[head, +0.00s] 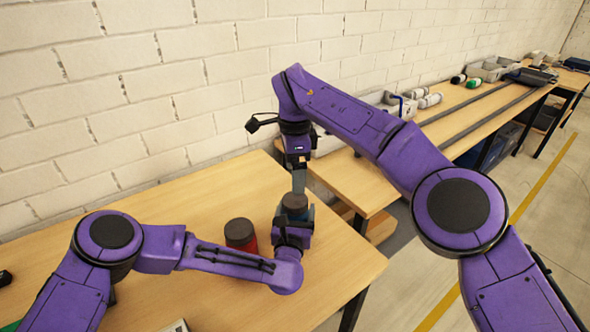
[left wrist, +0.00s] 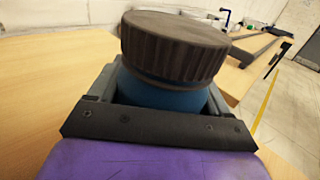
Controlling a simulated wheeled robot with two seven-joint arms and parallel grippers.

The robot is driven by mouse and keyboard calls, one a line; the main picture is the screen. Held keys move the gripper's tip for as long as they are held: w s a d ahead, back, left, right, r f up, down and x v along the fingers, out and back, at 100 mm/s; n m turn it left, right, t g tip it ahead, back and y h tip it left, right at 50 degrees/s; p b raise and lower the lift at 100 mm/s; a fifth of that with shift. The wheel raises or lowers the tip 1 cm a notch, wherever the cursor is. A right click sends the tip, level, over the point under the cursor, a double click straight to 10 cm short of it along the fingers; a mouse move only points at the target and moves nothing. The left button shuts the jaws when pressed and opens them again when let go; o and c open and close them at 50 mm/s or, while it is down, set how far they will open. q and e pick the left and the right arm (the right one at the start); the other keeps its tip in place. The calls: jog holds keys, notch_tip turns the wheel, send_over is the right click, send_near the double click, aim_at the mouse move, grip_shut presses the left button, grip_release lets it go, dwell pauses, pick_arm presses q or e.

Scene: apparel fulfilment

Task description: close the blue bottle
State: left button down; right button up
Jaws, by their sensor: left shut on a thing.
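The blue bottle (head: 295,215) stands on the table near its right edge, with a dark ribbed cap (head: 295,202) on its top. My left gripper (head: 294,228) is shut around its body. In the left wrist view the blue body (left wrist: 165,92) sits between the jaws and the cap (left wrist: 175,45) rests on the neck, looking slightly tilted. I cannot tell how tightly the cap sits. My right gripper (head: 299,182) points down just above the cap. Its fingers overlap from this side, so their opening is unclear, and contact with the cap cannot be told.
A red jar (head: 241,234) with a dark lid stands just left of the blue bottle. The wooden table (head: 170,215) is mostly clear on the left and at the back. A second bench (head: 470,105) with bottles and grey bins runs along the wall.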

aim_at(295, 199)
pick_arm(q)
jog(key=shift+f, duration=0.1)
pick_arm(e)
jog(key=shift+n, duration=0.4)
notch_tip(295, 199, down, 8)
jog(key=shift+c, duration=0.3)
